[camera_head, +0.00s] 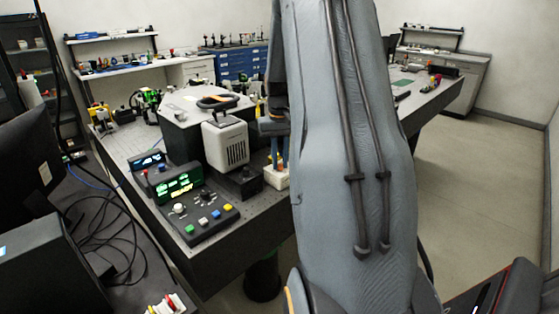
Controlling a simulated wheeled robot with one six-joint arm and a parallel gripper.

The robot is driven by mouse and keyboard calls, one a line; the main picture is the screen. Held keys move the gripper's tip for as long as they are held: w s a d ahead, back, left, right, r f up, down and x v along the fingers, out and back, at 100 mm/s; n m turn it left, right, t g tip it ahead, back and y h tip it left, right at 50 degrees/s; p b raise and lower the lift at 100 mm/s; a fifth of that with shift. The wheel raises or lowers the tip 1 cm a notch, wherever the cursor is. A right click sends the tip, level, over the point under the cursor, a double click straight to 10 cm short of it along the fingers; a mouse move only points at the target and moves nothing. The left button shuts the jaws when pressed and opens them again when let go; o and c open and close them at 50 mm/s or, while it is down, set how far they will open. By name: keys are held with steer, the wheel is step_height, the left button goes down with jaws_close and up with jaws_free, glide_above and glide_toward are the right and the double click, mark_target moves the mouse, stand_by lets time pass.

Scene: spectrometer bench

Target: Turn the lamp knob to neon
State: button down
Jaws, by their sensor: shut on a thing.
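My gripper (279,164) points down at the edge of the bench, left of my grey arm. Its two blue fingers reach the top of a small white box (271,180) with red and yellow spots. The fingers are shut on what appears to be the lamp knob there. The knob is small and mostly hidden by the fingers, and its setting cannot be read. The right part of the box is hidden behind my arm.
A black control panel (205,219) with coloured buttons and a green-lit display (178,189) stand left of the gripper. A pale vented housing (226,144) rises close beside it. Cables and a dark monitor (40,150) lie left. The floor (480,190) at right is clear.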

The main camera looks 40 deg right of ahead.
mark_target(280, 165)
stand_by(0.3)
steer(key=c, duration=1.7)
jaws_free()
steer(key=shift+o, duration=0.2)
step_height(280, 165, up, 8)
steer(key=shift+f+b, duration=0.1)
steer(key=shift+b, duration=0.95)
